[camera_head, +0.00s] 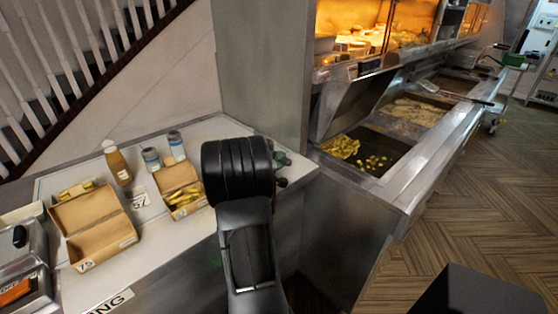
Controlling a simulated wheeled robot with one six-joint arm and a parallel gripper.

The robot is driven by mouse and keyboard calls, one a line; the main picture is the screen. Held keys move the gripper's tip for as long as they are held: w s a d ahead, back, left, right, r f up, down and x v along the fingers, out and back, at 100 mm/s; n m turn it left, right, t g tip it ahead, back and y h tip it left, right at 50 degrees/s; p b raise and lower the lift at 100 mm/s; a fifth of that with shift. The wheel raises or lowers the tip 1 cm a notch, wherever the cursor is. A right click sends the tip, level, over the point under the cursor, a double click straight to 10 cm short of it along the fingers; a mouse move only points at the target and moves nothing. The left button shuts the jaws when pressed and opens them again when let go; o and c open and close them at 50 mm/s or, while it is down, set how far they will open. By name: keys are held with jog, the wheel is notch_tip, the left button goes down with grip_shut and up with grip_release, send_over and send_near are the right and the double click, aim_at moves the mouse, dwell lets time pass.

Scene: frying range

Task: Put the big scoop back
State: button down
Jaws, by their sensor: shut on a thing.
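My black arm reaches over the white counter, and its thick wrist hides most of my gripper (280,166). A small green and dark part shows just past the wrist's right side, near the counter's right end. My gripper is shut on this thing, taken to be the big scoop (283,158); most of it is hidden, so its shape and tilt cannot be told. A skimmer-like tool (430,87) with a long handle lies across the far part of the frying range.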

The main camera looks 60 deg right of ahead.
jog(key=c, duration=0.9)
grip_release()
jog(key=shift+r, duration=0.15)
jog(key=v, duration=1.2)
jog(key=shift+b, duration=0.4)
jog(key=shift+a, duration=0.15)
jog(key=s+a+r+n+t+y+p, duration=0.1)
jog(key=a+y, duration=0.6)
jog(key=a, duration=1.1)
jog(key=s+a+r+n+t+y+p, duration=0.1)
jog(key=a+t+y+p, duration=0.3)
jog(key=a, duration=1.4)
jog(key=t+y, duration=0.2)
jog(key=y, duration=0.2)
jog(key=shift+s+t, duration=0.15)
jog(key=shift+t, duration=0.15)
